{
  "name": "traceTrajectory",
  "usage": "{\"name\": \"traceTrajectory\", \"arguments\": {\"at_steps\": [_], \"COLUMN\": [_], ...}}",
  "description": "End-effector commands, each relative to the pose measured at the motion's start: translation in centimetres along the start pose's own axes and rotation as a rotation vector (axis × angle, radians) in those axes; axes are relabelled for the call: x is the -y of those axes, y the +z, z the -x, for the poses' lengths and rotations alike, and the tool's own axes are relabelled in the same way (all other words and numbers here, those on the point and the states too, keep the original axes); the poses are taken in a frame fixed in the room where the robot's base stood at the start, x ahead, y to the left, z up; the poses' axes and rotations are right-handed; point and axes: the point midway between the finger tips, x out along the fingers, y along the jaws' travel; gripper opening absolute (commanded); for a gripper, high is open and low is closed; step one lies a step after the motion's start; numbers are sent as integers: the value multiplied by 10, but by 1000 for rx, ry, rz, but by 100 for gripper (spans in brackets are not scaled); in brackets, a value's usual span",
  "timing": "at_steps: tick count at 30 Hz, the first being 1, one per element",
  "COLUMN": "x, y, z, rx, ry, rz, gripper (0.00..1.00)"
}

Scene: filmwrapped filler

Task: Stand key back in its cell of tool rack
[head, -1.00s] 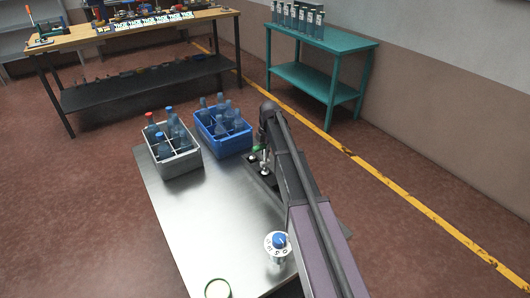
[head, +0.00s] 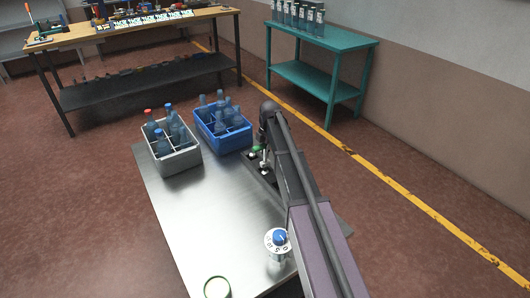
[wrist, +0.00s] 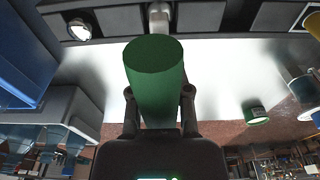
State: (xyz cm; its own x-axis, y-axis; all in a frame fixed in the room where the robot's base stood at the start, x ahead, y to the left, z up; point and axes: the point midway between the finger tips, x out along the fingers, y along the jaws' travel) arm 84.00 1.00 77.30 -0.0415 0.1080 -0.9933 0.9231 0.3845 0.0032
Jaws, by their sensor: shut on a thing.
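My gripper (wrist: 160,95) is shut on a green cylinder, which I take to be the key's handle (wrist: 153,75), in the wrist view. A finger lies on either side of it; its lower end is hidden. In the head view a small green part (head: 255,150) shows beside the end of my arm, which hides most of the gripper. A dark, flat, rack-like piece (head: 265,172) lies at the table's right side, partly behind my arm. A dark strip with a round white part (wrist: 80,30) crosses the top of the wrist view. I cannot tell which cell is empty.
On the metal table (head: 195,225) stand a grey crate (head: 178,163) and a blue crate (head: 226,142), both with bottles. A blue-knobbed dial (head: 279,238) and a green-rimmed round container (head: 217,288) are near the front. The table's middle is clear.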

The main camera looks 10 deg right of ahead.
Motion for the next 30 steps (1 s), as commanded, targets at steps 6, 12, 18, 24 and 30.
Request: {"name": "traceTrajectory", "arguments": {"at_steps": [6, 12, 18, 24, 30], "x": [0, 0, 0, 0, 0], "y": [0, 0, 0, 0, -1], "z": [-4, -3, -3, -2, 5], "rx": [0, 0, 0, 0, 0], "ry": [0, 0, 0, 0, 0], "rz": [0, 0, 0, 0, 0], "gripper": [28, 65, 65, 65, 65]}}
